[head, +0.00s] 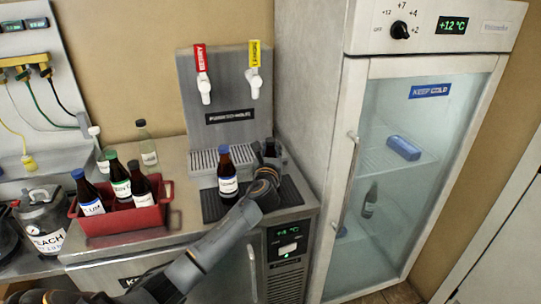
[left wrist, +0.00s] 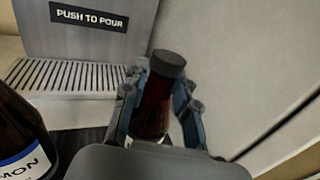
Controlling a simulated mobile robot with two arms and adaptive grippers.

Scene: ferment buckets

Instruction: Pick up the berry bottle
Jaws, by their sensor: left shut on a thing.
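A brown bottle with a black cap (head: 270,148) stands at the right end of the counter, by the drip tray; its label is hidden, so I cannot read whether it is the berry bottle. My left gripper (head: 267,168) is shut on it. In the left wrist view, the fingers (left wrist: 158,105) sit on both sides of the upright bottle (left wrist: 153,108). A brown bottle with a blue cap and white label (head: 227,172) stands just left of my gripper; its label ends in "MON" in the left wrist view (left wrist: 25,160). My right gripper is out of view.
A red crate (head: 120,219) with several brown bottles stands at left, and a clear bottle (head: 147,147) behind it. The tap panel (head: 225,100) has red and yellow handles above a drip tray (head: 205,160). A glass-door fridge (head: 400,170) closes off the right side.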

